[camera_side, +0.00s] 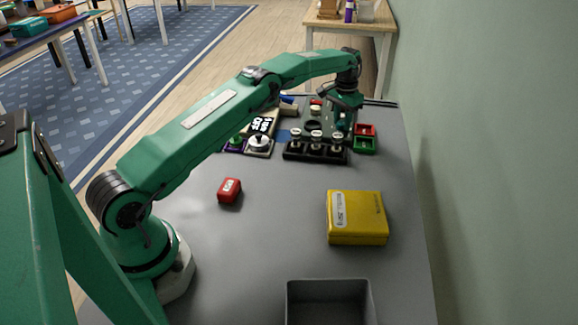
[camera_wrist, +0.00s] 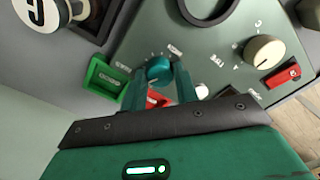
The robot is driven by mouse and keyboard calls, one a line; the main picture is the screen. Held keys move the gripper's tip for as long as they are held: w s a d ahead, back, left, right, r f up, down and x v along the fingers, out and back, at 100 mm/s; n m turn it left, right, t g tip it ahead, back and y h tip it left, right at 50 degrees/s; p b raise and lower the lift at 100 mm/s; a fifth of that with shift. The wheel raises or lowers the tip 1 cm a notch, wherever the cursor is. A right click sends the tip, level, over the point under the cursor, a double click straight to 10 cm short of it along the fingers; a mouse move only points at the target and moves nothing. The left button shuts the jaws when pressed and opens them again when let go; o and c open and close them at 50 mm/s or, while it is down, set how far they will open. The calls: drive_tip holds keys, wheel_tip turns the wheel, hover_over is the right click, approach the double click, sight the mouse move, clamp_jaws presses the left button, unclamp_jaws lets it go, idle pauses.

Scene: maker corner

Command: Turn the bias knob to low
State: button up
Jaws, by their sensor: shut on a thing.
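My gripper (camera_wrist: 162,76) is at a grey-green control panel (camera_wrist: 218,35) in the wrist view. Its two teal fingers are shut on a teal round knob (camera_wrist: 159,69), one finger on each side. Small white marks are printed on the panel around this knob, too small to read surely, so I cannot tell its setting. A cream knob (camera_wrist: 264,50) with a dark pointer line sits farther right on the same panel, apart from my gripper. In the side view my gripper (camera_side: 345,108) is at the far end of the table, and the arm hides most of the panel.
A black block with cream-topped pieces (camera_side: 316,154) stands before the gripper. Red (camera_side: 366,129) and green (camera_side: 364,146) trays sit right of it. A yellow case (camera_side: 370,217), a red box (camera_side: 229,190) and a grey bin (camera_side: 328,284) stand nearer.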

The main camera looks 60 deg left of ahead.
drive_tip(key=shift+d, duration=0.15)
drive_tip(key=shift+w+d+n, duration=0.1)
drive_tip(key=shift+n, duration=2.7)
drive_tip(key=o, duration=0.8)
drive_tip(key=shift+c, duration=0.2)
drive_tip(key=shift+o, duration=1.1)
drive_tip(key=shift+r, duration=0.1)
drive_tip(key=shift+r, duration=2)
drive_tip(key=shift+d, duration=0.1)
